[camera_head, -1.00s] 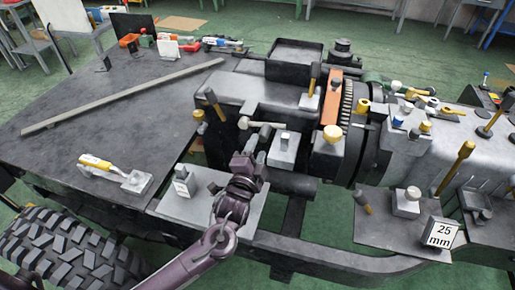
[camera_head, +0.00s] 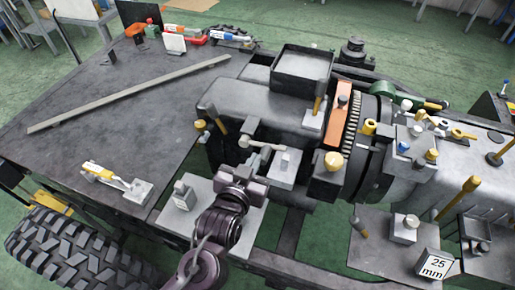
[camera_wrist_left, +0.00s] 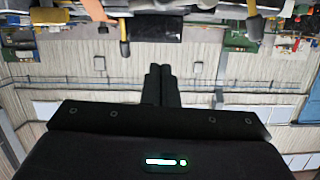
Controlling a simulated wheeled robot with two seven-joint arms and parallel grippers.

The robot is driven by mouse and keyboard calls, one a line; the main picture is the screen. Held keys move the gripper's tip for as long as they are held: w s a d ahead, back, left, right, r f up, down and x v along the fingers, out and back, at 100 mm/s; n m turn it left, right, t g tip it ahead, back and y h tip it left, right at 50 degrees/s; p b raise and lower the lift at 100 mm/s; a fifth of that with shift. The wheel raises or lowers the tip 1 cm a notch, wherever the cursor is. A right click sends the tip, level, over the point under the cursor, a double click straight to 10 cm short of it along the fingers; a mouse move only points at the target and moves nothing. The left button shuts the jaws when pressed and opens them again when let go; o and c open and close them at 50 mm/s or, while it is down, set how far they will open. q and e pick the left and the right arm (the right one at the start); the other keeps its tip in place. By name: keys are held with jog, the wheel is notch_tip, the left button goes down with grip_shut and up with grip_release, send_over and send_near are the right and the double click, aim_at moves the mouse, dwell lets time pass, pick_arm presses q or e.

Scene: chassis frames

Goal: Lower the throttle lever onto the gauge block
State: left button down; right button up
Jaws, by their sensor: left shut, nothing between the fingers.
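A pale lever with a rounded end (camera_head: 262,144) sticks out from the engine's near side. I cannot tell for sure which of several levers is the throttle lever. A block marked "25 mm" (camera_head: 434,265) stands on the right plate. A smaller grey block with a label (camera_head: 183,196) stands on the left plate, left of my arm. My left gripper (camera_head: 256,163) is shut and empty, just below the pale lever; whether they touch is unclear. Its closed fingers also show in the left wrist view (camera_wrist_left: 160,85). My right gripper is not in view.
A grey block with a knob (camera_head: 286,165) stands right of my left gripper. Yellow-ended levers and an orange bracket (camera_head: 339,120) crowd the engine.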

pick_arm(q)
jog(key=w, duration=0.2)
jog(key=p, duration=0.2)
send_over(267, 153)
jog(key=s+a, duration=0.1)
jog(key=s, duration=0.1)
jog(key=shift+w+f, duration=0.1)
jog(key=shift+f, duration=0.7)
jog(key=f, duration=0.3)
jog(key=shift+s+a, duration=0.2)
jog(key=shift+f, duration=0.25)
jog(key=shift+s+d+f+m+p, duration=0.15)
jog(key=shift+f+m+p, duration=0.25)
jog(key=shift+f, duration=0.2)
jog(key=shift+d+f, duration=0.1)
jog(key=shift+f, duration=0.35)
jog(key=shift+d+f, duration=0.1)
jog(key=shift+f, duration=0.05)
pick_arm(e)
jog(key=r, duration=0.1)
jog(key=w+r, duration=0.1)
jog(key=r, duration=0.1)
